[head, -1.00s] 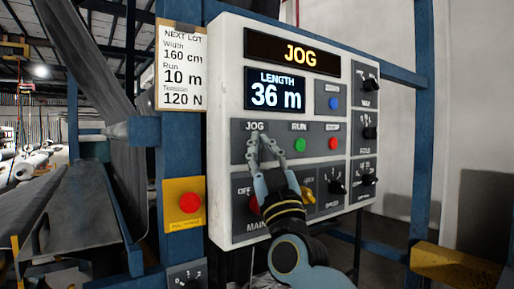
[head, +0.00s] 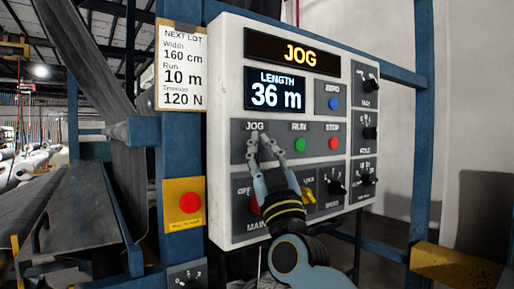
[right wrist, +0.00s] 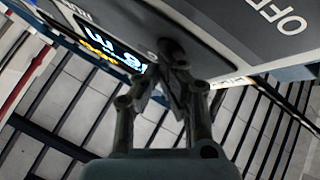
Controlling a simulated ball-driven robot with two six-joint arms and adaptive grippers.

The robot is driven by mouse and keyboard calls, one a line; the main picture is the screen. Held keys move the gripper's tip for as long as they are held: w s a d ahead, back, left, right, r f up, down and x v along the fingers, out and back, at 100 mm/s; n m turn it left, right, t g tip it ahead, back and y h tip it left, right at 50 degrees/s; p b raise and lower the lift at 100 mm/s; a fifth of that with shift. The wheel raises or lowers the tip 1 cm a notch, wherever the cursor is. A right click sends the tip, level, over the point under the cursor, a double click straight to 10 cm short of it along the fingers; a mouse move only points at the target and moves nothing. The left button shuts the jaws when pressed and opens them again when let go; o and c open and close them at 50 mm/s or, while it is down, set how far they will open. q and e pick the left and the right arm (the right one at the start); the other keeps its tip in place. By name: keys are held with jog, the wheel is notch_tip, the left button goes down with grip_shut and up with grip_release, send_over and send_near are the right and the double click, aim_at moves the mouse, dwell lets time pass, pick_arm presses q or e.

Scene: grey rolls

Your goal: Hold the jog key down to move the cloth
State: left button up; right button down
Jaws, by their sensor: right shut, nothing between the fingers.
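The control panel (head: 222,190) faces me, with a yellow JOG display (head: 292,52) and a length display (head: 275,95) reading 36 m. My right gripper (head: 259,138) is shut and empty, its tips at the place just under the JOG label. They hide the jog key in the head view. In the right wrist view, a dark round key (right wrist: 171,47) shows right at the fingertips (right wrist: 172,75); the tips seem to touch it, but how far it is pressed I cannot tell. Grey cloth (head: 78,50) runs down at the left. My left gripper is not in view.
Right of the jog place are a green RUN button (head: 299,145) and a red STOP button (head: 333,143). A yellow lever (head: 308,195) and black knobs (head: 369,132) sit nearby. A red button on a yellow plate (head: 183,222) is on the blue post.

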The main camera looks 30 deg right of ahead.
jog(key=shift+s, duration=0.15)
dwell(0.4)
jog(key=shift+s+p, duration=0.6)
jog(key=shift+s, duration=0.1)
jog(key=s, duration=0.1)
jog(key=s+p, duration=0.1)
jog(key=s, duration=0.1)
jog(key=s+p, duration=0.1)
jog(key=s, duration=0.1)
jog(key=shift+d, duration=0.25)
